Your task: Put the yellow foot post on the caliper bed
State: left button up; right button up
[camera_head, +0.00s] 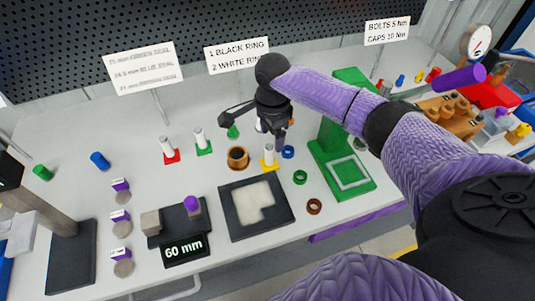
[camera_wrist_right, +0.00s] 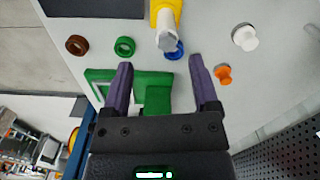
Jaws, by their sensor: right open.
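The yellow foot post (camera_head: 268,154) is white with a yellow foot, and stands upright on the table between a brown bushing and a blue ring. In the right wrist view the post (camera_wrist_right: 165,24) is beyond my fingertips. My right gripper (camera_head: 279,130) hangs behind and above it; in the wrist view its two fingers (camera_wrist_right: 160,65) are apart with nothing held between them. The caliper bed (camera_head: 170,233) is a dark block at the front, labelled 60 mm, with a grey block and a purple cylinder on it. My left gripper is not seen.
A green press (camera_head: 345,150) stands right of the post. Posts with red (camera_head: 168,152) and green feet (camera_head: 201,143) stand to its left. A dark tray (camera_head: 232,207) with a pale insert lies right of the caliper bed. Green (camera_head: 300,177) and brown rings (camera_head: 314,207) lie nearby.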

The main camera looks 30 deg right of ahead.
aim_at(269, 145)
jog(key=f, duration=0.2)
jog(key=f+b, duration=0.2)
jog(key=f, duration=0.1)
jog(key=shift+w+f, duration=0.35)
jog(key=shift+w, duration=0.05)
jog(key=shift+r, duration=0.1)
jog(key=c, duration=0.4)
grip_shut()
